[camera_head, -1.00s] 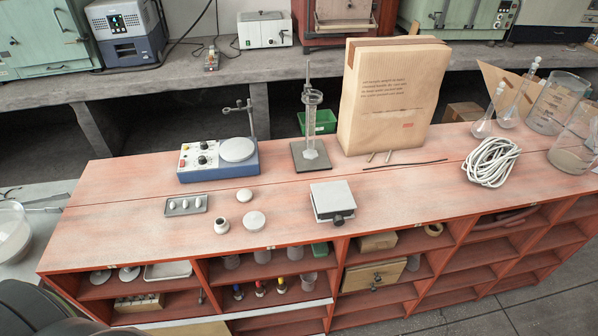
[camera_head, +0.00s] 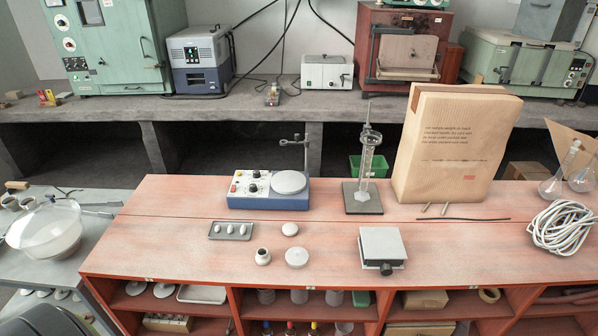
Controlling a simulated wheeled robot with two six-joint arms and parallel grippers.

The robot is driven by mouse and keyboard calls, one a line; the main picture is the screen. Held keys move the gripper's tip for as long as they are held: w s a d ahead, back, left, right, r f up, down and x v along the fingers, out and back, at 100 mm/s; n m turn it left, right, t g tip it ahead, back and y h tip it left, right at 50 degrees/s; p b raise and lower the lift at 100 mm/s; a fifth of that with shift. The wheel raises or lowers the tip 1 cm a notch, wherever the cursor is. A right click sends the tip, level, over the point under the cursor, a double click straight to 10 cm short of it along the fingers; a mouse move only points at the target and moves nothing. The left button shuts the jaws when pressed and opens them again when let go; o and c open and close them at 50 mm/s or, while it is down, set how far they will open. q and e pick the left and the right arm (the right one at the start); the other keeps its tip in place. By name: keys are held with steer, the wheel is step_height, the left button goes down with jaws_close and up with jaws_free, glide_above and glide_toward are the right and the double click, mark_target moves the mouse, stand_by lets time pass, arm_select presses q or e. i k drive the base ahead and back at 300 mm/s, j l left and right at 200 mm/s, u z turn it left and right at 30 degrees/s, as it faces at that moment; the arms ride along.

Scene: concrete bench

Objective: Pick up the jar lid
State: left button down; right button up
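Three small white pieces sit together on the red-topped bench. One is an open jar (camera_head: 262,256) with a dark mouth. A flat white disc (camera_head: 297,257) lies just to its right, apart from it. A smaller, rounded white piece (camera_head: 290,229) lies behind them. Either of the last two may be the jar lid; I cannot tell which. None of the three is covered. Neither of my grippers shows in the head view.
A grey tray with small white ovals (camera_head: 231,230) lies to the left, a blue stirrer (camera_head: 268,202) behind. A grey platform (camera_head: 382,247) stands to the right. Farther right are a paper bag (camera_head: 452,150) and coiled white cable (camera_head: 562,228). The bench's front left is clear.

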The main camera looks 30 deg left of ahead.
mark_target(290, 229)
steer(key=u, duration=1.2)
